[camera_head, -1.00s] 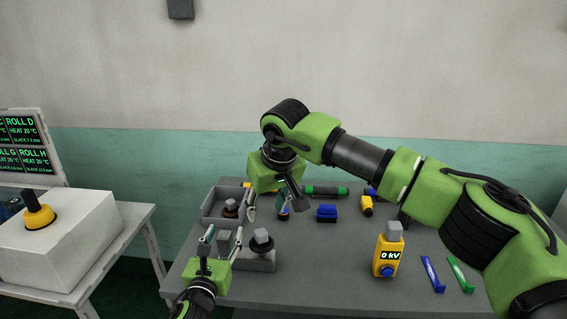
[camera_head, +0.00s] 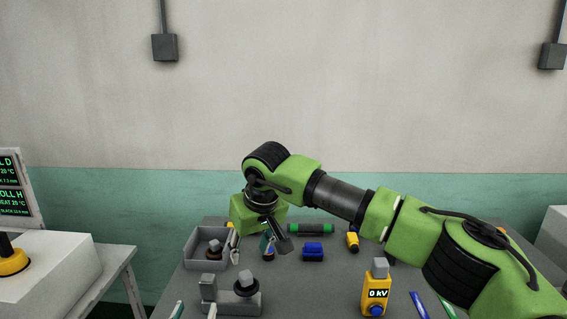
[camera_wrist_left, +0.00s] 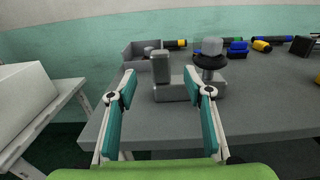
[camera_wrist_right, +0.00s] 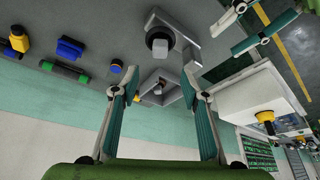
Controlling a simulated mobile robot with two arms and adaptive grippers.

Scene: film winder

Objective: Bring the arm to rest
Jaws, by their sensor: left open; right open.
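My left gripper (camera_head: 195,309) is at the bottom edge of the head view, in front of the table, with only its fingertips showing. In the left wrist view its fingers (camera_wrist_left: 160,82) are apart with nothing between them; a grey holder (camera_wrist_left: 172,93) with a dark, grey-topped knob (camera_wrist_left: 211,58) stands beyond. My right arm reaches in from the right over the table. Its gripper (camera_head: 260,240) points down near the grey tray (camera_head: 190,250). In the right wrist view its fingers (camera_wrist_right: 152,85) are apart and empty. Part of the right gripper is hidden behind its wrist.
Blue (camera_head: 418,305) and green (camera_head: 446,306) sticks lie at right. A side table with a white box (camera_head: 50,270) stands left.

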